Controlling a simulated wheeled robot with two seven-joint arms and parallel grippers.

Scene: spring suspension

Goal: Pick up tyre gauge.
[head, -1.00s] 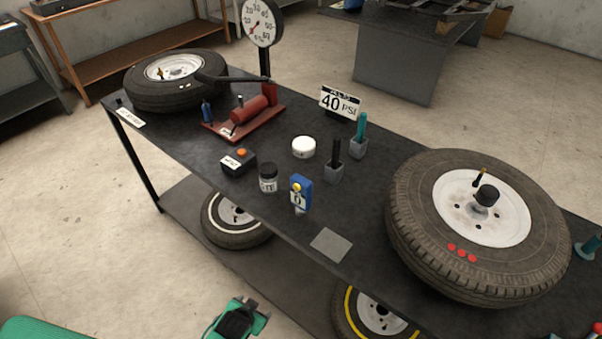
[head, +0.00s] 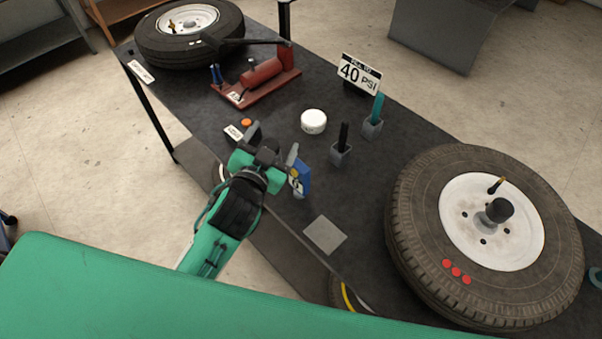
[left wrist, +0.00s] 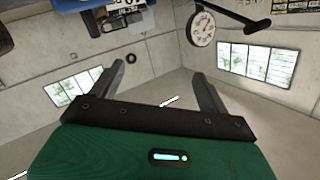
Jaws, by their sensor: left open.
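The tyre gauge (head: 301,178) is a small blue body with a pale dial, standing upright at the near edge of the dark table. My left gripper (head: 272,145) is open and empty, just to the left of the gauge in the head view. Its right finger is close to the gauge and partly covers it; I cannot tell whether they touch. In the left wrist view the open fingers (left wrist: 162,88) have nothing between them. A blue shape (left wrist: 75,25) beyond the left finger looks like the gauge. My right gripper is not in view.
A white round tub (head: 313,121), a grey holder with a black handle (head: 341,150), a teal-handled one (head: 374,115) and a 40 PSI sign (head: 359,74) stand behind. A large tyre (head: 420,235) lies right. A grey square (head: 325,235) lies flat near the edge.

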